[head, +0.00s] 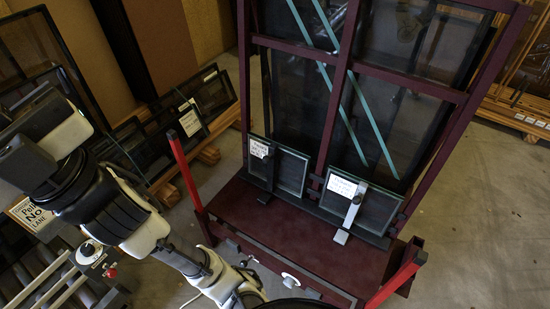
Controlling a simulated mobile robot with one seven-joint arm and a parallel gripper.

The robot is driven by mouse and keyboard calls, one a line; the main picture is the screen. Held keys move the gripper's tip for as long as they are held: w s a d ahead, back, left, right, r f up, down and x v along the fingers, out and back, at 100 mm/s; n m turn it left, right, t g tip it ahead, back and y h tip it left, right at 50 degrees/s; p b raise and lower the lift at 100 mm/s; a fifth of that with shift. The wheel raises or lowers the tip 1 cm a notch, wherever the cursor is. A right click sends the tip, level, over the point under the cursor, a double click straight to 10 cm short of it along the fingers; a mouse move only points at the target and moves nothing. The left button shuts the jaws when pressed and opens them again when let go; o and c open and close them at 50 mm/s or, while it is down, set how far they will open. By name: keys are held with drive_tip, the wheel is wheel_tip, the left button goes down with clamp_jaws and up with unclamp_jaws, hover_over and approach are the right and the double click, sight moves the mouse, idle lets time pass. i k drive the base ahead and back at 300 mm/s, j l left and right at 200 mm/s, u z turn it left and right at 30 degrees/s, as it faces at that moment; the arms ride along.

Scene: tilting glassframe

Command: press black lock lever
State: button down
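A dark lock lever (267,178) stands upright in front of the left small glass frame (291,170), low on the maroon rack. A silver-white lever (352,208) stands in front of the right small frame (376,212). My white and black arm reaches in from the left. Its far end, where my gripper (245,290) seems to be, is at the bottom, in front of and below the rack's base, apart from both levers. The fingers are not clear, so I cannot tell whether they are open or shut.
The maroon rack (336,120) holds tall dark glass panels crossed by teal strips. Red-tipped posts (184,172) stand at its platform's (300,235) front corners. Framed panels lean at the left (190,118). The grey floor (470,210) is clear at the right.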

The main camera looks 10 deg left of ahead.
sight(243, 264)
drive_tip(key=k+j+u, duration=0.1)
drive_tip(key=k, duration=0.3)
drive_tip(key=k+j+u, duration=0.1)
drive_tip(key=k, duration=0.35)
drive_tip(key=k+j+u, duration=0.15)
drive_tip(key=k, duration=0.25)
drive_tip(key=i+l+u, duration=0.1)
drive_tip(key=i+l, duration=0.15)
drive_tip(key=i, duration=0.2)
drive_tip(key=i+l+u, duration=0.1)
drive_tip(key=i+l, duration=0.2)
drive_tip(key=i, duration=0.15)
